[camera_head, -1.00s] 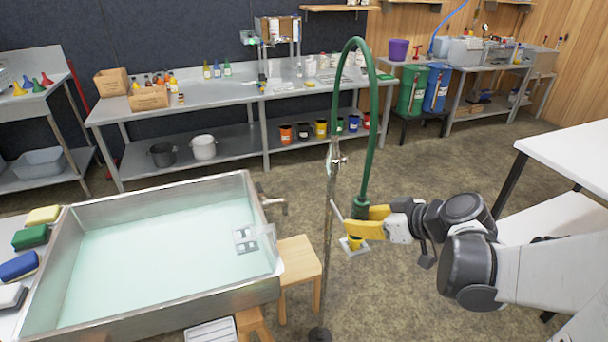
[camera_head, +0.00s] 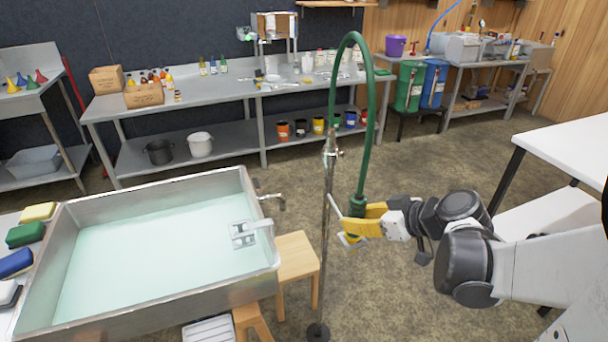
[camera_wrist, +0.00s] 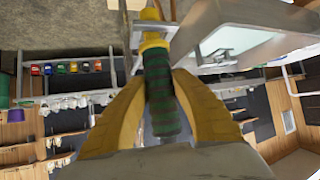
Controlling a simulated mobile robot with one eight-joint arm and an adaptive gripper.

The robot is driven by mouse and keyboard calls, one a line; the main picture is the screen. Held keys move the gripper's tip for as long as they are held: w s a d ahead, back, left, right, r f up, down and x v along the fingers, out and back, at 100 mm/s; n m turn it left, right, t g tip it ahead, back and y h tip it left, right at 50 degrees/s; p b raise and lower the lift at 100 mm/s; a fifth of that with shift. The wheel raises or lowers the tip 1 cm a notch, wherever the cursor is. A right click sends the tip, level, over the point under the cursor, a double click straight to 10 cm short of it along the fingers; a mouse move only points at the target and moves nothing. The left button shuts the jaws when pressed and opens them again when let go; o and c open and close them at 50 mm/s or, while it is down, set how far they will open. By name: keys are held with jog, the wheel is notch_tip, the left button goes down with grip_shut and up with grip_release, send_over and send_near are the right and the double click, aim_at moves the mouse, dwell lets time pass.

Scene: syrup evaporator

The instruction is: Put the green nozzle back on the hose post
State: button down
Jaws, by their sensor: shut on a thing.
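The green nozzle (camera_head: 357,206) hangs nose down at the end of the green hose (camera_head: 372,110), which arches over from the top of the metal hose post (camera_head: 327,225). My gripper (camera_head: 350,224), with yellow fingers, is shut around the nozzle just right of the post. In the wrist view the green ribbed nozzle (camera_wrist: 160,95) lies between both fingers, and its yellow collar (camera_wrist: 153,45) points towards a pale metal bracket (camera_wrist: 138,32). The bracket is close to the nozzle tip; whether they touch, I cannot tell. The fingers partly hide the tip in the head view.
A steel basin (camera_head: 259,220) of pale liquid stands left of the post, with a tap (camera_head: 270,197) on its rim. A wooden stool (camera_head: 297,258) stands between basin and post. A white table (camera_head: 575,140) is at the right. The floor behind the post is clear.

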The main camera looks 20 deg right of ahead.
jog(key=c, duration=1.1)
grip_release()
jog(key=shift+o, duration=0.2)
